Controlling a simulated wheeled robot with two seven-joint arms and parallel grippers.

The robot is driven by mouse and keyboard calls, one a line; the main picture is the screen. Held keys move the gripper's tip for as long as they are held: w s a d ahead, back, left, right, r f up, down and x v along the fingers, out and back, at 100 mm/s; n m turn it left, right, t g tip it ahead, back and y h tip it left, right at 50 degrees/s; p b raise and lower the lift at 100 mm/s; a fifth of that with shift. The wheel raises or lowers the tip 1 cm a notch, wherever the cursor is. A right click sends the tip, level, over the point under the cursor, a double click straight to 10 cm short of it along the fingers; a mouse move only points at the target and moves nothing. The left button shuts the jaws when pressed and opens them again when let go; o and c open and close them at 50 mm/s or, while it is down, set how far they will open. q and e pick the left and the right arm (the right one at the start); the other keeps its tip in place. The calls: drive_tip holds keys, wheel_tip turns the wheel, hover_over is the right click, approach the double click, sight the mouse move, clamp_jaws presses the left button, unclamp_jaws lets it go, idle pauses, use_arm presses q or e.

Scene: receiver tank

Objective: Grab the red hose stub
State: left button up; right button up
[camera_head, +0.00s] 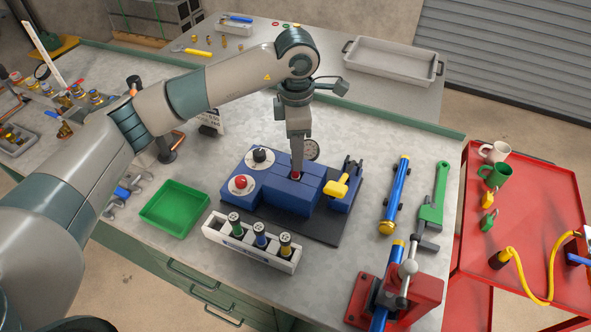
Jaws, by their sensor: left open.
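The red hose stub (296,176) is a small red piece on top of the blue block assembly (285,200), and only a little of it shows. My left gripper (297,168) points straight down right over the stub, with its fingertips at or just above it. Its jaws are open, though the gap between the fingers is hard to see from here. I cannot tell whether the fingers touch the stub. My right gripper is out of view.
A black and a red knob sit left of the stub, a yellow handle (337,188) and a gauge (311,150) close by. A white rack (250,243) and green tray (174,207) stand in front. A red vise (398,297) is at front right.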

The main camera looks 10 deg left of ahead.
use_arm(q)
drive_tip(key=shift+s+f+p, duration=0.1)
drive_tip(key=shift+f+p, duration=0.3)
drive_tip(key=shift+p, duration=0.15)
wheel_tip(320, 180, down, 4)
drive_tip(key=shift+s+a+r+p, duration=0.1)
drive_tip(key=shift+s+r+p, duration=0.05)
drive_tip(key=shift+p, duration=0.95)
drive_tip(key=shift+f, duration=0.35)
drive_tip(key=shift+c, duration=0.2)
clamp_jaws()
